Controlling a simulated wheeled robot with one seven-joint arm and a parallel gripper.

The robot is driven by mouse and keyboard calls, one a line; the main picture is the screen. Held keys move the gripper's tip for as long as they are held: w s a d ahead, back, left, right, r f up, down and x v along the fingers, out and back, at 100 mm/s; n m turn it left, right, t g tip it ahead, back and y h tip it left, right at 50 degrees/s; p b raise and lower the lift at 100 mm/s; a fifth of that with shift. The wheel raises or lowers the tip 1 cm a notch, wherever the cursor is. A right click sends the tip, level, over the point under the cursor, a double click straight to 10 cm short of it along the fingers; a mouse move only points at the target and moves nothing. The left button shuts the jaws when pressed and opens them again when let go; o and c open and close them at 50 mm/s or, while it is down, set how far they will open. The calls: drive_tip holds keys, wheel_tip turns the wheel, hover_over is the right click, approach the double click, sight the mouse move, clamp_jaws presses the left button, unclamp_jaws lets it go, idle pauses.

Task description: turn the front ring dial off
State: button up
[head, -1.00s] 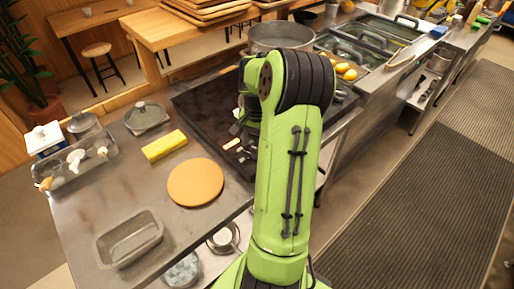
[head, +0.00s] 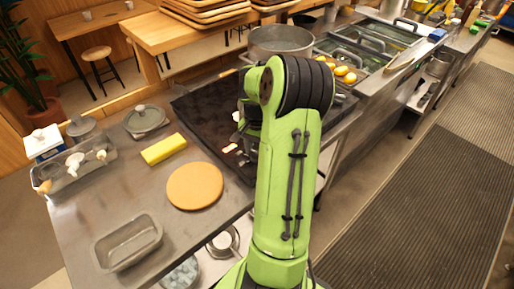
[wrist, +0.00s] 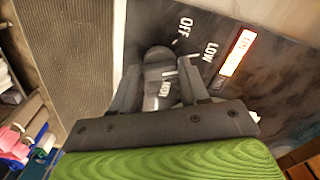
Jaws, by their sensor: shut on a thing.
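In the wrist view, a dark round dial (wrist: 158,56) sits on a dark panel with printed OFF and LOW labels and a lit orange ON label (wrist: 238,52). My gripper (wrist: 160,68) has one finger on each side of the dial and is shut on it. The OFF label lies just up and right of the dial, with LOW further right. The dial's exact pointer direction is hard to tell. In the head view, my green arm hides the dial and the gripper; the black cooktop (head: 205,105) shows to the left of the arm.
A large pot (head: 282,41) stands behind my arm. A yellow block (head: 163,149), a round tan board (head: 195,186) and an empty metal pan (head: 128,243) lie on the steel counter at left. The matted floor (head: 430,200) at right is clear.

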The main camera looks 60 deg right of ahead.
sight(257, 152)
drive_tip(key=n+p, duration=0.1)
drive_tip(key=n, duration=0.3)
drive_tip(key=shift+r+n, duration=0.1)
drive_tip(key=shift+n, duration=0.2)
drive_tip(key=shift+n+p, duration=0.5)
drive_tip(key=shift+n, duration=1.7)
drive_tip(key=o, duration=1.1)
drive_tip(key=shift+c, duration=0.2)
wheel_tip(257, 152, up, 16)
drive_tip(key=p, duration=0.3)
drive_tip(key=shift+f, duration=0.2)
